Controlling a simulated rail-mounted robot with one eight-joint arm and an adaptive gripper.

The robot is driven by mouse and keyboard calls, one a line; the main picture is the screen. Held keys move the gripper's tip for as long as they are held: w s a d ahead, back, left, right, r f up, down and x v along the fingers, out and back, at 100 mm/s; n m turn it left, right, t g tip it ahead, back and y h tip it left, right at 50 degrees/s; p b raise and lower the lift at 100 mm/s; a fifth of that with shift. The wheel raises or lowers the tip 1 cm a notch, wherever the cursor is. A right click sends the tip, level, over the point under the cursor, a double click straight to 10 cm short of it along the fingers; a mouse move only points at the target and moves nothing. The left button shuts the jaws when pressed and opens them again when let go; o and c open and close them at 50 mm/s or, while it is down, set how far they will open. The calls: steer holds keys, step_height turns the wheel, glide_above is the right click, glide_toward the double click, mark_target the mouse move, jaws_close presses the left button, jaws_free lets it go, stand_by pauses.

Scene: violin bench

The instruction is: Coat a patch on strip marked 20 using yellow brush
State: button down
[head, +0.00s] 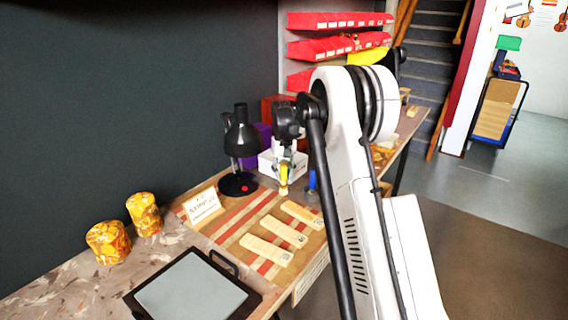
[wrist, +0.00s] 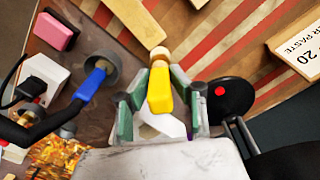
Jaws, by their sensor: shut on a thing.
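My gripper (wrist: 159,92) is shut on the yellow brush (wrist: 160,82), its green-grey fingers on either side of the handle. The brush's pale round tip points away from the gripper, close to the end of a wooden strip (wrist: 136,18) in the wrist view; I cannot tell whether they touch. In the head view the yellow brush (head: 284,178) hangs below my gripper (head: 285,160), at the back of the striped board. Three pale strips (head: 265,249) (head: 284,231) (head: 303,214) lie side by side there; their marks are too small to read. A sign (head: 202,206) mentions strip 20.
A blue brush (wrist: 90,84) stands in a grey round holder (wrist: 106,62), beside a pink block (wrist: 57,31). A black lamp (head: 240,140) stands left of my gripper. A black-framed tray (head: 190,290) and two yellow patterned jars (head: 143,213) (head: 107,242) are nearer left.

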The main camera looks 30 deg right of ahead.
mark_target(284, 165)
steer(key=shift+r+p, duration=0.7)
steer(key=shift+r, duration=1.3)
